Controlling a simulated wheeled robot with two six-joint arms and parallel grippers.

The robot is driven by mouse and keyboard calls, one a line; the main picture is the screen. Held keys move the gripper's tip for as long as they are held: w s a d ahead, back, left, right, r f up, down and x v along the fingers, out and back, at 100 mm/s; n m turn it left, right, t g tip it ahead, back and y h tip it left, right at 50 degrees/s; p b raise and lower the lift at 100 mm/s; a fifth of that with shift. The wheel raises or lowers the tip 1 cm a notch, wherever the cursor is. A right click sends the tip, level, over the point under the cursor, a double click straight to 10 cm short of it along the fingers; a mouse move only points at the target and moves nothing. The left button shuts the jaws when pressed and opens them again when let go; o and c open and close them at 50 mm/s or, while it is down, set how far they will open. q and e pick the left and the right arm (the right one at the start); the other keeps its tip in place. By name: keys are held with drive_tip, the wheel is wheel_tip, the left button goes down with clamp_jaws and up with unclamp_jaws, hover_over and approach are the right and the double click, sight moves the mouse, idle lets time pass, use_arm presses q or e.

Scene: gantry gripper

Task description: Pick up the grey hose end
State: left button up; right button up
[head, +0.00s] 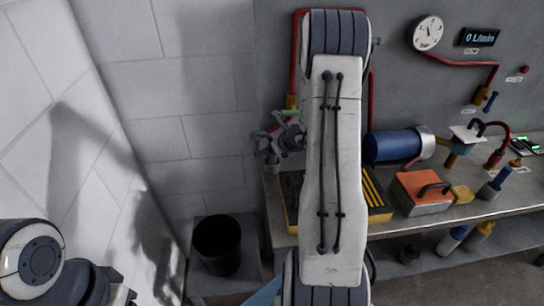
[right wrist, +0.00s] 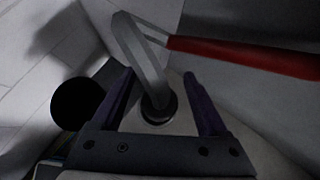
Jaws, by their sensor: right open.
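The grey hose end (right wrist: 146,62) shows in the right wrist view as a bent, faceted grey piece. Its lower end meets a dark round ring (right wrist: 160,108) between my fingers. My right gripper (right wrist: 160,78) is open, with one dark purple finger on each side of the grey piece and a visible gap to each. In the head view my right arm stands upright across the middle, and small grey parts (head: 277,139) show at its left; I cannot tell which are gripper and which are hose. My left arm shows at the lower left; its gripper cannot be made out.
A red pipe (right wrist: 245,57) runs right from beside the grey piece. A black bin (head: 217,245) stands left of the workbench (head: 420,222). The bench holds a blue cylinder (head: 392,146) and an orange-topped box (head: 420,192). A white block wall closes the left side.

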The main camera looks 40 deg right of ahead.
clamp_jaws()
drive_tip(key=shift+r, duration=0.1)
